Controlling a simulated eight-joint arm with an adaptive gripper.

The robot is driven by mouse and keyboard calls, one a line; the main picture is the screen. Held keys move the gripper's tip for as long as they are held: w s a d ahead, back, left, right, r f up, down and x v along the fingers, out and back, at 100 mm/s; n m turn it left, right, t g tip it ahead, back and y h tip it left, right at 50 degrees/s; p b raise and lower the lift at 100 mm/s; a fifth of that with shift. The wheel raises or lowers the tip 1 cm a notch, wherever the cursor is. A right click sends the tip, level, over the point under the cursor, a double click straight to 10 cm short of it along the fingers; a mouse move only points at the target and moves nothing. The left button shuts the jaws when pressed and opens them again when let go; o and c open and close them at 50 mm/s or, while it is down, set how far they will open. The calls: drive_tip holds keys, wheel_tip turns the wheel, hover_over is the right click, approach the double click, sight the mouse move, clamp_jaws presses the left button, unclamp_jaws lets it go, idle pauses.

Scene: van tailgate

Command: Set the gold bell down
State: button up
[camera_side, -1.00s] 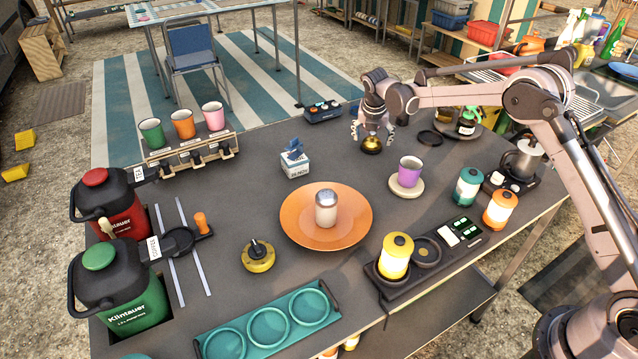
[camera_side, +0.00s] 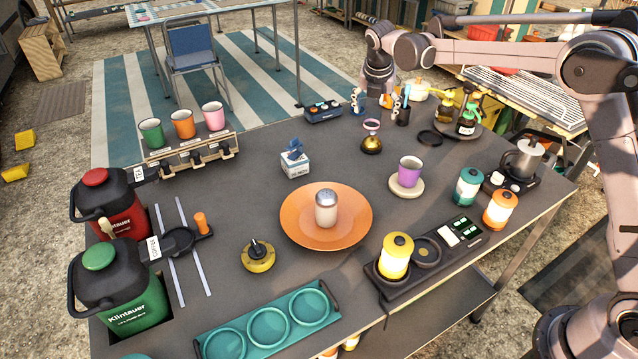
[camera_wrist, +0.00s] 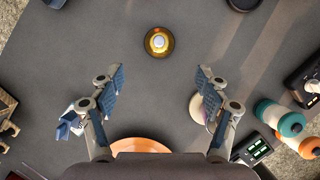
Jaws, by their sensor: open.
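The gold bell (camera_side: 371,145) stands upright on the dark tabletop toward the back of the table, with a pale loop handle on top. In the wrist view the bell (camera_wrist: 158,42) shows from above as a round gold shape, ahead of my fingers and touching neither. My gripper (camera_side: 379,102) is above and behind the bell in the side view, clear of it. In the wrist view my gripper (camera_wrist: 159,84) has its two fingers spread wide with nothing between them.
A purple cup (camera_side: 410,170) on a pale coaster stands right of the bell. A flat black ring (camera_side: 429,138) and a dark round tray (camera_side: 480,130) with bottles lie farther right. A blue-and-white box (camera_side: 295,163) stands to the left. The table around the bell is clear.

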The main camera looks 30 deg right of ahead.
drive_tip(key=s+a+r+m+t+y, duration=0.1)
drive_tip(key=s+r+m, duration=0.3)
drive_tip(key=s+m, duration=0.4)
drive_tip(key=s+a+r+m+t+y, duration=0.1)
drive_tip(key=s+r+m, duration=0.4)
drive_tip(key=s, duration=0.5)
drive_tip(key=s+a+f+m+t, duration=0.1)
drive_tip(key=s+f+m, duration=0.2)
drive_tip(key=s+m, duration=0.3)
drive_tip(key=s+a+f+m+t+y, duration=0.1)
drive_tip(key=s+f+m, duration=0.2)
drive_tip(key=s+m, duration=0.4)
drive_tip(key=s, duration=0.3)
drive_tip(key=shift+a+m, duration=0.3)
drive_tip(key=shift+a, duration=0.05)
drive_tip(key=shift+f, duration=0.1)
